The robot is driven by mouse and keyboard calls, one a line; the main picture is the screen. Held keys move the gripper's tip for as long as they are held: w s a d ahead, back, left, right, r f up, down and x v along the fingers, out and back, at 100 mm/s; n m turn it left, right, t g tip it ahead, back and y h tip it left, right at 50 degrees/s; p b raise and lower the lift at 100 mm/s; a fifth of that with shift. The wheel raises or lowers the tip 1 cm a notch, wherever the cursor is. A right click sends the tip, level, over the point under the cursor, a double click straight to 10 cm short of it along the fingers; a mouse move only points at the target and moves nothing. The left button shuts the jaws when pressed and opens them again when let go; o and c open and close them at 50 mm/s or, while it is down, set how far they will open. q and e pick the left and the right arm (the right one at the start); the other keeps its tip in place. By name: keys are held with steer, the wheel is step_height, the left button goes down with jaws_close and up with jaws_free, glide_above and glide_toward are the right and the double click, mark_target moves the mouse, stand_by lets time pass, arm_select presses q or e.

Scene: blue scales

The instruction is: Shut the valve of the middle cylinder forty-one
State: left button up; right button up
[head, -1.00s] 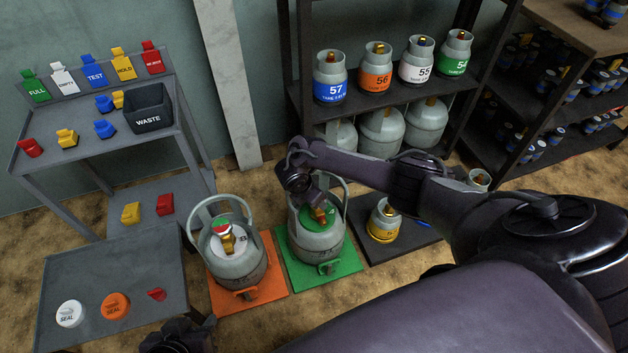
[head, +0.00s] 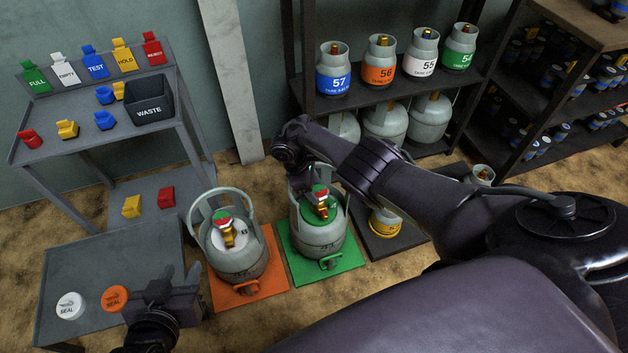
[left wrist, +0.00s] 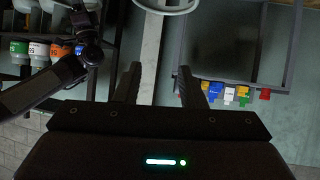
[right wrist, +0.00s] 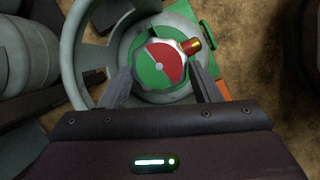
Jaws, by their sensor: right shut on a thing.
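The middle cylinder (head: 318,237), grey with a green collar, stands upright on a green mat. Its valve (head: 321,200) has a brass body and a round knob, half red and half green, seen from above in the right wrist view (right wrist: 161,68). My right gripper (right wrist: 160,84) reaches down inside the guard ring and is shut on the knob, one finger on each side. I cannot read the cylinder's number. My left gripper (left wrist: 160,85) is open and empty; in the head view it is over the low grey table, left of the cylinders.
Another grey cylinder (head: 233,258) stands on an orange mat to the left, and a small yellow-banded one (head: 385,222) on a dark mat to the right. A stand with tags and a waste bin (head: 149,108) is at the left. Shelves with cylinders stand behind.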

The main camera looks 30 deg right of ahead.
arm_select(q)
steer(key=shift+w+d+r+t+h, duration=0.15)
steer(key=shift+w+r+t, duration=0.25)
steer(key=shift+r, duration=0.35)
steer(key=shift+w+r+t+h, duration=0.2)
steer(key=shift+w+r+t, duration=0.25)
steer(key=shift+r, duration=0.25)
steer(key=shift+w+d+r+t+h, duration=0.15)
steer(key=shift+w+r+t, duration=0.25)
steer(key=shift+r, duration=0.35)
arm_select(e)
steer(key=shift+d+m, duration=0.15)
steer(key=shift+m, duration=0.55)
steer(key=o, duration=1)
